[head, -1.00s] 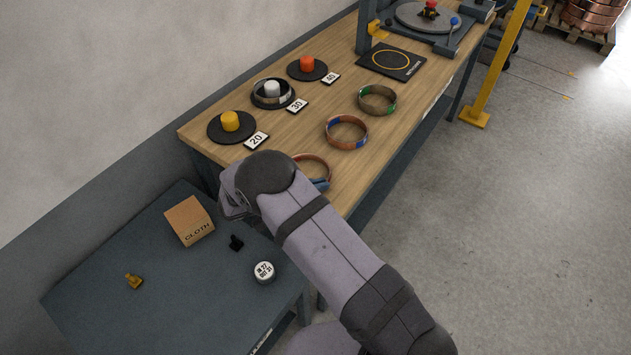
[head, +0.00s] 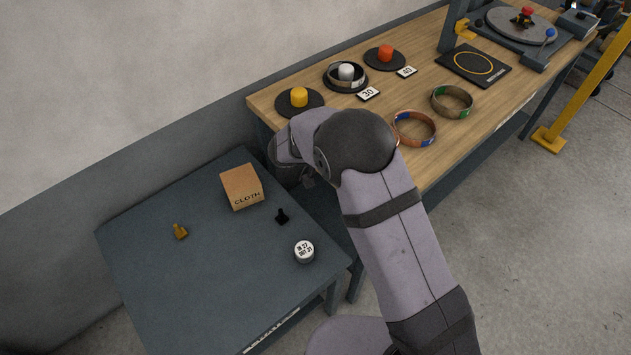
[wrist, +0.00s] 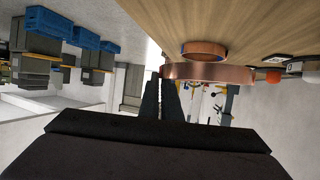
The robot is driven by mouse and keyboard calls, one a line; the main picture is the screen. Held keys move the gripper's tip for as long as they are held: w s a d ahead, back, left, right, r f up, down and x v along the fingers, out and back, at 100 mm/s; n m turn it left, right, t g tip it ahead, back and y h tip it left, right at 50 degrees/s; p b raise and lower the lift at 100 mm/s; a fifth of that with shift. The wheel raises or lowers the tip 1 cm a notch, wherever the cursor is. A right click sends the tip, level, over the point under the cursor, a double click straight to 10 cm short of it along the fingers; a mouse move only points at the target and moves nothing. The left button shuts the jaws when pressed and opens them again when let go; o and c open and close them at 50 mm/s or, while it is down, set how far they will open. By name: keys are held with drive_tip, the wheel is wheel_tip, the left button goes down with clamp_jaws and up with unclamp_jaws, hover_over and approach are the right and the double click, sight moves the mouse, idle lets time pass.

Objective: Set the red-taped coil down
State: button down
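In the wrist view a copper coil (wrist: 215,73) extends to the right from the tips of my gripper (wrist: 162,82). The two dark fingers are close together with the coil's near edge between them. No red tape shows on its visible side. Another copper coil with blue tape (wrist: 204,48) shows beyond it against the wooden bench. In the head view my gripper's fingertips and the held coil are hidden behind my wrist, near the bench's front left corner.
On the wooden bench (head: 470,140) are a blue-taped coil (head: 414,129), a green-taped coil (head: 452,101), yellow (head: 299,97), white and orange (head: 385,53) pegs on dark discs, and a black mat with a yellow ring (head: 473,65). The grey table (head: 210,290) holds a cloth box (head: 242,187).

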wheel_tip(320, 180, up, 5)
drive_tip(key=shift+r, duration=0.1)
drive_tip(key=a+f+n+t+b, duration=0.1)
drive_tip(key=a+n+t+b, duration=0.1)
drive_tip(key=a+b, duration=0.5)
drive_tip(key=n+t+y+b, duration=0.5)
drive_tip(key=n+y+b, duration=0.3)
drive_tip(key=b, duration=1.2)
hover_over(245, 269)
drive_tip(key=m, duration=0.1)
drive_tip(key=shift+y, duration=0.3)
drive_tip(key=shift+f+b, duration=1.05)
drive_tip(key=shift+f, duration=15.65)
